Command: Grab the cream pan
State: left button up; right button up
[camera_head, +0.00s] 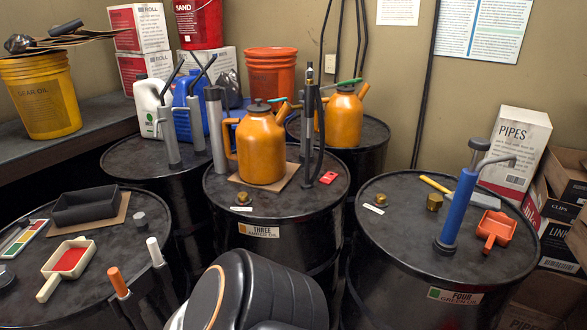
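The cream pan (49,287) lies on the top of the left black drum. It is a small square tray with a red inside and a short cream handle that points towards the front left. It is fully visible and nothing touches it from above. A black rounded part with an orange line, likely mine, fills the bottom middle, to the right of the left drum.
A dark tray (87,206) on cardboard sits behind the pan. An orange pan (496,229) and blue pump (458,208) are on the right drum. An orange jug (261,150) stands on the middle drum.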

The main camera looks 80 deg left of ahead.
aim_at(68, 262)
jog(key=u, duration=4.1)
jog(key=i+j+z, duration=0.1)
jog(key=j+z, duration=0.15)
jog(key=z, duration=0.15)
jog(key=i+j+z, duration=0.1)
jog(key=j+z, duration=0.15)
jog(key=z, duration=0.15)
jog(key=i+j+z, duration=0.15)
jog(key=j, duration=0.3)
jog(key=j+z, duration=0.15)
jog(key=j, duration=1.15)
jog(key=i+j+z, duration=0.1)
jog(key=j, duration=0.85)
